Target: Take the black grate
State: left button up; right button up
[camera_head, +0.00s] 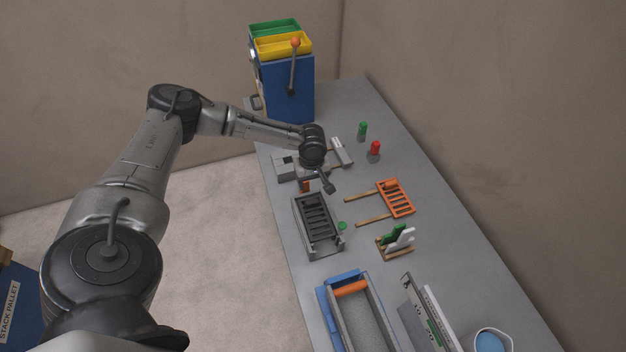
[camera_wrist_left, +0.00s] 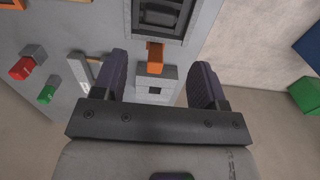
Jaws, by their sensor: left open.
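The black grate (camera_head: 317,217) lies in a grey frame (camera_head: 300,236) near the left edge of the bench. Part of the grate also shows at the top of the left wrist view (camera_wrist_left: 160,16). My left gripper (camera_head: 318,184) is above the bench just beyond the grate's far end. It is open and empty. In the left wrist view its two fingers (camera_wrist_left: 160,80) stand apart, with an orange tab (camera_wrist_left: 154,58) and a small grey block (camera_wrist_left: 155,91) visible between them. The tab is by the frame's end. My right gripper is not in view.
An orange grate (camera_head: 396,199) with wooden handles lies to the right. Green (camera_head: 362,130) and red (camera_head: 375,147) knobs are behind it. A blue machine (camera_head: 290,88) stands at the far end. A blue-edged tray (camera_head: 324,310) is at the front.

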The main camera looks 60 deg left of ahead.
aim_at(311, 202)
pick_arm(q)
notch_tip(311, 202, down, 10)
jog(key=shift+r, duration=0.1)
jog(key=shift+f, duration=1.2)
jog(key=c, duration=0.9)
jog(key=o, duration=0.5)
jog(key=c, duration=0.3)
jog(key=shift+s+p, duration=0.2)
jog(key=shift+p, duration=0.15)
